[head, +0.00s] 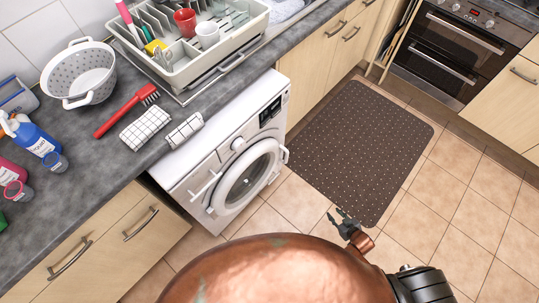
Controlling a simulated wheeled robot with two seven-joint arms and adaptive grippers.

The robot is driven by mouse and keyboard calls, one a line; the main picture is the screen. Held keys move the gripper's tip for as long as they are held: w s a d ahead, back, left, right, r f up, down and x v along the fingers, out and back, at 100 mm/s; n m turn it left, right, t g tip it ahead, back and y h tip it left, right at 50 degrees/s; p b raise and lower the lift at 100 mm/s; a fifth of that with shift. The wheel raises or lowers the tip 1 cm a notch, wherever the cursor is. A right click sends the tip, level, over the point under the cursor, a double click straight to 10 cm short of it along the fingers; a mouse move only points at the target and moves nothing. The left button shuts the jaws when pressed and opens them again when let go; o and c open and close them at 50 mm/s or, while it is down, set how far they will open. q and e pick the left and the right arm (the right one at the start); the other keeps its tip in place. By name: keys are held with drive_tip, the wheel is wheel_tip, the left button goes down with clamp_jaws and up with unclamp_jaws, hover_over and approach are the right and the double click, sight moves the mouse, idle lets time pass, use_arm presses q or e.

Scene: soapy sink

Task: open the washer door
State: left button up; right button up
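The white washer (200,160) stands under the grey counter, its front facing right toward the open floor. Its round door (246,176), with a white ring and greyish glass, looks shut against the front. A small white handle (284,154) sticks out at the door's right edge. My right gripper (338,213) is over the floor tiles, to the right of and below the door in the picture, clear of it. Its dark fingers look apart, with nothing between them. My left gripper is not in view.
A dark dotted mat (358,148) lies on the tiled floor right of the washer. Wooden drawers (105,250) adjoin the washer's near side. An oven (450,55) stands at the back right. The counter (105,165) holds a red brush (125,110), a colander (80,75) and a dish rack (205,62).

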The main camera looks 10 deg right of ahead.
drive_tip(key=w+a+r+n+t+y+b, duration=0.1)
drive_tip(key=w+a+r+b, duration=0.1)
drive_tip(key=w, duration=0.5)
drive_tip(key=w+a+r+n+t+y+b, duration=0.1)
drive_tip(key=w+r+t+y+b, duration=0.15)
drive_tip(key=w, duration=0.35)
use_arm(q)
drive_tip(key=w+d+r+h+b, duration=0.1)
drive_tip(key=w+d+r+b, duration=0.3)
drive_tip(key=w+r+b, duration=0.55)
use_arm(e)
drive_tip(key=n+y, duration=0.4)
drive_tip(key=y, duration=0.5)
approach(287, 156)
wheel_tip(287, 156, down, 2)
drive_tip(key=w+a, duration=0.2)
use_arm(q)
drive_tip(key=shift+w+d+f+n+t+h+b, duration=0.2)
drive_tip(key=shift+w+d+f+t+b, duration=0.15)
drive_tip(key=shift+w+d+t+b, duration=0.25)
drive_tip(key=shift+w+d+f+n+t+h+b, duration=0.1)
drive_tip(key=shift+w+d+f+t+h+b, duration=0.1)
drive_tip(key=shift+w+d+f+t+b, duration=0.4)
use_arm(e)
drive_tip(key=shift+g+h, duration=0.25)
drive_tip(key=shift+w+d+x, duration=0.1)
drive_tip(key=shift+x, duration=1.8)
drive_tip(key=shift+w+d+x, duration=0.1)
drive_tip(key=shift+w+x, duration=0.05)
drive_tip(key=shift+x, duration=1.75)
